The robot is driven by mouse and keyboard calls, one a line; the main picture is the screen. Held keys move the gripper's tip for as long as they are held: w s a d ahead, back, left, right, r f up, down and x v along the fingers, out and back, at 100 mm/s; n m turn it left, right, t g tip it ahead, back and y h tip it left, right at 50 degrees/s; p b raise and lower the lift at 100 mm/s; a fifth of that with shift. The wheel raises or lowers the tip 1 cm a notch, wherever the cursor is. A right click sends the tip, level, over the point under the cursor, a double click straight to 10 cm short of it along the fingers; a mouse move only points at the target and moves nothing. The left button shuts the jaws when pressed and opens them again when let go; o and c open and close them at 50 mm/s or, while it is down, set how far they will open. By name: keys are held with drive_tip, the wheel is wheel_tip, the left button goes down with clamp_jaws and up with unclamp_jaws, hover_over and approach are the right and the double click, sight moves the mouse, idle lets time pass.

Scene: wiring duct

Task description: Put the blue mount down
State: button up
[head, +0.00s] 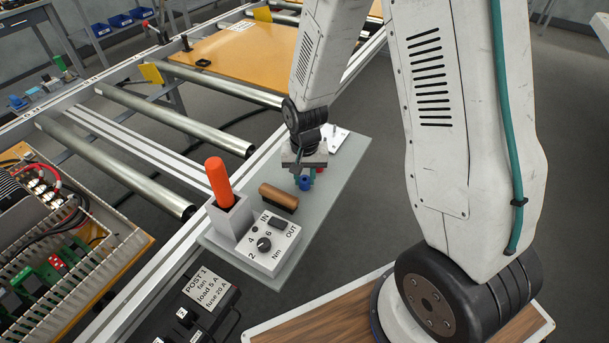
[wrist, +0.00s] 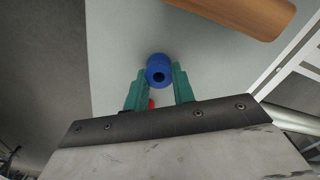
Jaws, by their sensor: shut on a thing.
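The blue mount (wrist: 159,70) is a small round blue piece with a dark hole in its middle. In the wrist view it sits between the tips of the green fingers of my gripper (wrist: 160,84), which is shut on it. In the head view the blue mount (head: 305,183) shows just below my gripper (head: 306,172), over the grey-green shelf (head: 335,190). I cannot tell whether it touches the shelf. A small red thing (wrist: 152,103) shows behind the fingers in the wrist view, partly hidden.
A brush with a brown wooden handle (head: 279,196) lies left of my gripper. A grey control box (head: 268,243) with a knob and an orange-handled tool (head: 219,180) in a holder stand further left. A white plate (head: 338,137) lies behind. The shelf's front right is clear.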

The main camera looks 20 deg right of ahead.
drive_tip(key=shift+f, duration=0.15)
drive_tip(key=o, duration=0.9)
wheel_tip(320, 180, up, 12)
drive_tip(key=s+d+r+n, duration=0.2)
drive_tip(key=s+r, duration=0.9)
drive_tip(key=r, duration=0.2)
drive_tip(key=s+r+n, duration=0.1)
drive_tip(key=s, duration=0.3)
drive_tip(key=s+r+n, duration=0.1)
drive_tip(key=s+r, duration=0.1)
drive_tip(key=s, duration=0.2)
drive_tip(key=s+d+r+t, duration=0.1)
drive_tip(key=s+r, duration=0.1)
drive_tip(key=s, duration=0.2)
drive_tip(key=shift+r+n, duration=0.2)
drive_tip(key=shift+n, duration=0.2)
